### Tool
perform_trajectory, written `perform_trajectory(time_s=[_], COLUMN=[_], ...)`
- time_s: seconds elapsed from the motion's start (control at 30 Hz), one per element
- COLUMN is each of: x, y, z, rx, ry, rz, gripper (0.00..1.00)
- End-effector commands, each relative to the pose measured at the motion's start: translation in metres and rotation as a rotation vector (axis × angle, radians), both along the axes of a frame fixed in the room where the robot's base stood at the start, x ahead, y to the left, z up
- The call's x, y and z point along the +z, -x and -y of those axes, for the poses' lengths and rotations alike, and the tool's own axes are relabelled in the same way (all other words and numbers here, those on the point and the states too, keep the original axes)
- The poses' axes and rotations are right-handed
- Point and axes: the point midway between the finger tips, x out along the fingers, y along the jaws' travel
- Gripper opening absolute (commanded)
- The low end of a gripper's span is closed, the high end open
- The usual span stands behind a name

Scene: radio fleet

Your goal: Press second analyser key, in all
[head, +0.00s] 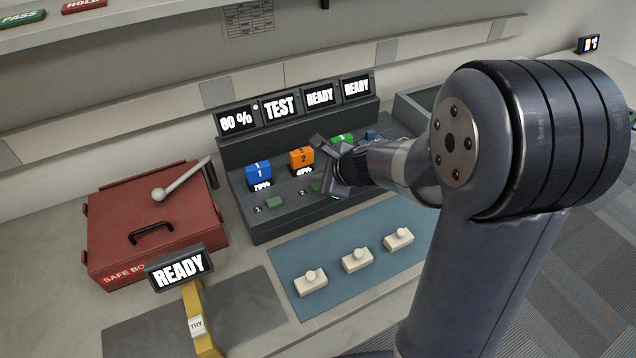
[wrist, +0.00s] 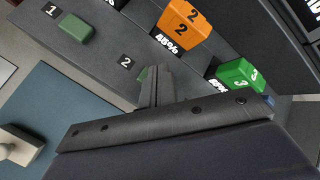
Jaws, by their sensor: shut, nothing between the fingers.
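The analyser (head: 262,212) is a dark sloped console with numbered green keys along its front. In the wrist view, key 1 (wrist: 75,27) is in plain sight, and key 2 (wrist: 142,74) is mostly hidden behind my fingers, beside its "2" label. Key 2 also shows as a green bit in the head view (head: 316,186). My gripper (wrist: 150,82) is shut and empty, its tips at key 2; I cannot tell whether they touch it. The orange block 2 (head: 301,160) sits in the bay behind, marked 45%.
Blue block 1 (head: 258,174) and green block 3 (wrist: 241,75) sit in neighbouring bays. A blue mat (head: 333,292) with three white buttons lies in front. A red box (head: 150,215) stands left.

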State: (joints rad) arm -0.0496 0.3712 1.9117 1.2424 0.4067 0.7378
Motion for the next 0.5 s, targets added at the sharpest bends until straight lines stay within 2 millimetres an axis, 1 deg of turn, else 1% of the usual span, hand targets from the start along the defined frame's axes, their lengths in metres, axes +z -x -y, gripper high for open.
perform_trajectory(time_s=[0.17, 0.5], x=[0.009, 0.045], y=[0.0, 0.0], z=[0.0, 0.0], rx=[0.0, 0.0], ry=[0.0, 0.0], rz=[0.0, 0.0], gripper=[0.0, 0.0])
